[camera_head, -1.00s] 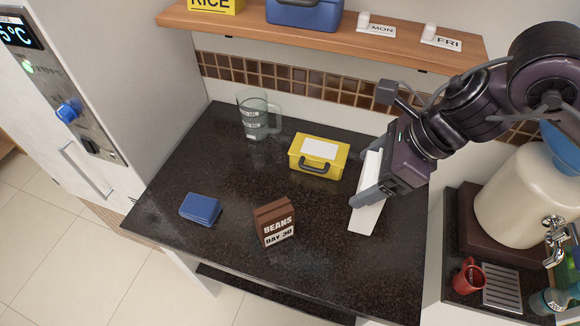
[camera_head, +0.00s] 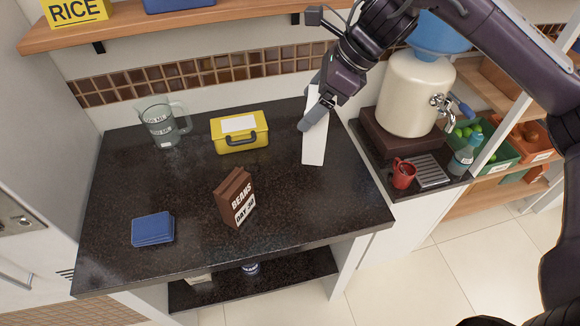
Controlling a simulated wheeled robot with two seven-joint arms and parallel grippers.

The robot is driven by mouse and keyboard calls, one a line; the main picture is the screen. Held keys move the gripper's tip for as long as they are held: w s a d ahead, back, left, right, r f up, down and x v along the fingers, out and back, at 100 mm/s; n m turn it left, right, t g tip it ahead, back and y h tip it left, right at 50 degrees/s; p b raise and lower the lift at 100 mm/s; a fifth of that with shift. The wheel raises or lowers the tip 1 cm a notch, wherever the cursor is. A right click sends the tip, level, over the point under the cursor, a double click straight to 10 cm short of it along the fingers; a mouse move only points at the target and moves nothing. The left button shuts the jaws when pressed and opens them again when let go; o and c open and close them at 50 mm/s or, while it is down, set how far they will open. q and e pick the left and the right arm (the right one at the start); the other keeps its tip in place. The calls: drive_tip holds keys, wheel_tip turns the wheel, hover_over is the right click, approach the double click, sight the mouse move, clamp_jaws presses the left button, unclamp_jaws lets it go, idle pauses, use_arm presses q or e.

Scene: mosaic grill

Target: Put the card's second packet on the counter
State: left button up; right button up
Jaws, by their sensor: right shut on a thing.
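My right gripper (camera_head: 318,108) is shut on a white card (camera_head: 315,140) and holds it upright at the right side of the dark counter (camera_head: 190,248). The card's face shows no readable writing from here. I cannot tell whether its lower edge touches the counter. A brown packet marked BEANS, DAY 30 (camera_head: 235,197) stands on the counter near the middle. A yellow packet marked RICE (camera_head: 76,12) stands on the wooden shelf at the upper left.
A yellow box (camera_head: 240,134), a measuring jug (camera_head: 162,126) and a blue folded cloth or pad (camera_head: 153,229) are on the counter. A cream water dispenser (camera_head: 415,95) and a red mug (camera_head: 403,173) stand to the right. The counter's front is clear.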

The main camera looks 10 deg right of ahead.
sight(307, 152)
wheel_tip(307, 152, down, 4)
drive_tip(key=f, duration=0.5)
drive_tip(key=shift+s+a+b, duration=0.15)
drive_tip(key=shift+a+b, duration=0.15)
drive_tip(key=shift+a, duration=0.1)
drive_tip(key=f, duration=0.2)
drive_tip(key=f+p, duration=0.1)
drive_tip(key=f, duration=0.1)
drive_tip(key=shift+d+f, duration=0.2)
drive_tip(key=shift+f, duration=0.05)
use_arm(q)
drive_tip(key=shift+s+a+r+p, duration=0.2)
drive_tip(key=shift+s+r+p, duration=0.25)
drive_tip(key=shift+r+p, duration=0.25)
use_arm(e)
wheel_tip(307, 152, down, 5)
drive_tip(key=shift+r, duration=0.1)
